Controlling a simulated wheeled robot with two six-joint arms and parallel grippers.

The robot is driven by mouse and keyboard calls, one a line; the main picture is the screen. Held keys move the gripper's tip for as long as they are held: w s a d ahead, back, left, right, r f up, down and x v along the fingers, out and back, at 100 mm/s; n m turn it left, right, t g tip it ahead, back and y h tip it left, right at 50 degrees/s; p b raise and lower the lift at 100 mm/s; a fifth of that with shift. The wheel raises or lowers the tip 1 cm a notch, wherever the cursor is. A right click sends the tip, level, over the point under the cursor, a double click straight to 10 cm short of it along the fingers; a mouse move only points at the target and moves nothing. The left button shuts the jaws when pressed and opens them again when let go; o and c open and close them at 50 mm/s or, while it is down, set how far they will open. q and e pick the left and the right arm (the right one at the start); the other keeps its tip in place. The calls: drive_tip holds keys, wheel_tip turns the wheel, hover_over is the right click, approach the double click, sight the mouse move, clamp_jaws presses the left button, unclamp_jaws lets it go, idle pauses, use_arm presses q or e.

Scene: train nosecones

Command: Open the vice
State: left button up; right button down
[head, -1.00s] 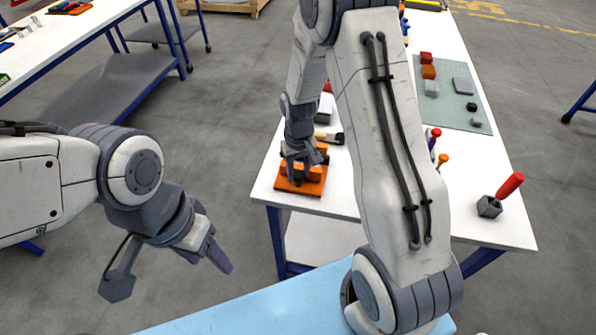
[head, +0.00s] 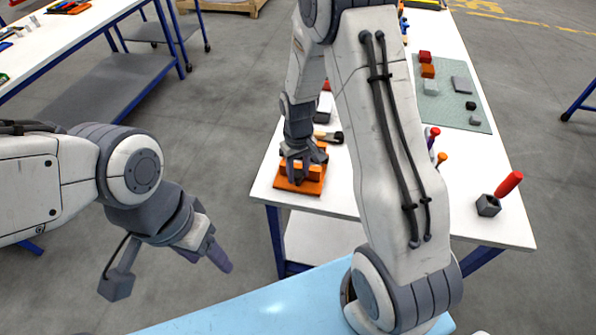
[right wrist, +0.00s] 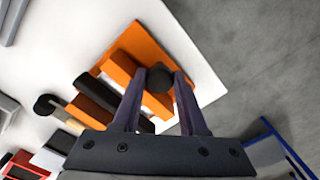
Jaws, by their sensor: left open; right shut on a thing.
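The orange vice (head: 299,181) sits near the front left corner of the white table, and it fills the middle of the right wrist view (right wrist: 149,46). A dark round knob (right wrist: 159,79) stands on the vice between my right gripper's fingers. My right gripper (head: 303,163) reaches down over the vice; in the right wrist view its fingers (right wrist: 164,80) are shut on the knob. The gripper hides part of the vice in the head view. My left gripper (head: 168,277) is open and empty, out over the floor left of the table.
A wooden-handled tool (head: 330,137) lies just behind the vice. A grey holder with a red-handled tool (head: 489,205) stands at the table's right. A green mat (head: 452,103) carries several blocks. The table's front middle is partly hidden by my right arm.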

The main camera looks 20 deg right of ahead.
sight(297, 173)
drive_tip(key=shift+w+r, duration=0.1)
drive_tip(key=shift+w, duration=0.25)
drive_tip(key=shift+c, duration=2.2)
unclamp_jaws()
wheel_tip(297, 173, up, 10)
drive_tip(key=b, duration=0.1)
drive_tip(key=shift+r, duration=0.15)
drive_tip(key=shift+s+a, duration=0.15)
